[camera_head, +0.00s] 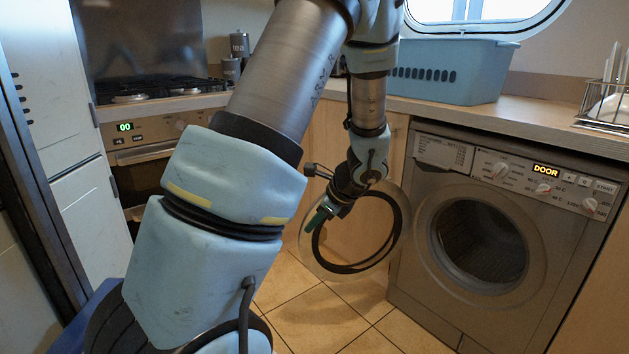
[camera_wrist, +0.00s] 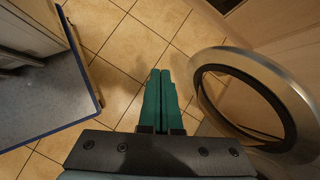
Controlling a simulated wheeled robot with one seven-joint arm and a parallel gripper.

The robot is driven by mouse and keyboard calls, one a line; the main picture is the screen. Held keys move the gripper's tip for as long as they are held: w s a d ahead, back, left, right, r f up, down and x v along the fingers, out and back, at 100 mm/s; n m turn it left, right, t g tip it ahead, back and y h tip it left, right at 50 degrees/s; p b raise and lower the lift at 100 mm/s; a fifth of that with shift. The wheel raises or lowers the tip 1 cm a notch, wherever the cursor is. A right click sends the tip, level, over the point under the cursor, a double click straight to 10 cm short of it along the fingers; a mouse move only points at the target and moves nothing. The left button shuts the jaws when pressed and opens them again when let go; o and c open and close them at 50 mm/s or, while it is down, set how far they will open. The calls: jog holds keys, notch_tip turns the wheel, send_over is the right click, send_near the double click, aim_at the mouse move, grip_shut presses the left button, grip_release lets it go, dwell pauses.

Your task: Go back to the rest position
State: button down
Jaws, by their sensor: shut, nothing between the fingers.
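My gripper (camera_head: 318,217) is at the end of my arm, in front of the open round washing machine door (camera_head: 398,225). In the wrist view my gripper (camera_wrist: 160,75) shows two green fingers side by side, shut with nothing between them, pointing down toward the tiled floor. The door ring (camera_wrist: 213,58) is just right of the fingers and apart from them in that view. The washing machine (camera_head: 470,312) stands at the right under the counter, with its dark drum opening in view. Its display reads "DOOR".
A blue basket (camera_head: 450,72) stands on the counter (camera_head: 535,115). A dish rack (camera_head: 606,105) is at the far right. An oven (camera_head: 145,160) with a hob is at the back left. In the wrist view, a blue-edged surface (camera_wrist: 45,105) lies left. Tiled floor (camera_head: 320,318) is clear between.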

jog(key=s+a+r+n+g+h, duration=0.1)
jog(key=s+a+r+n+h, duration=0.25)
jog(key=s+n, duration=0.55)
jog(key=s+a+r+n+g+h, duration=0.2)
jog(key=s+a+n, duration=0.3)
jog(key=n, duration=0.7)
notch_tip(320, 180, up, 20)
jog(key=p, duration=2)
jog(key=c, duration=1.6)
grip_release()
jog(key=shift+w, duration=0.1)
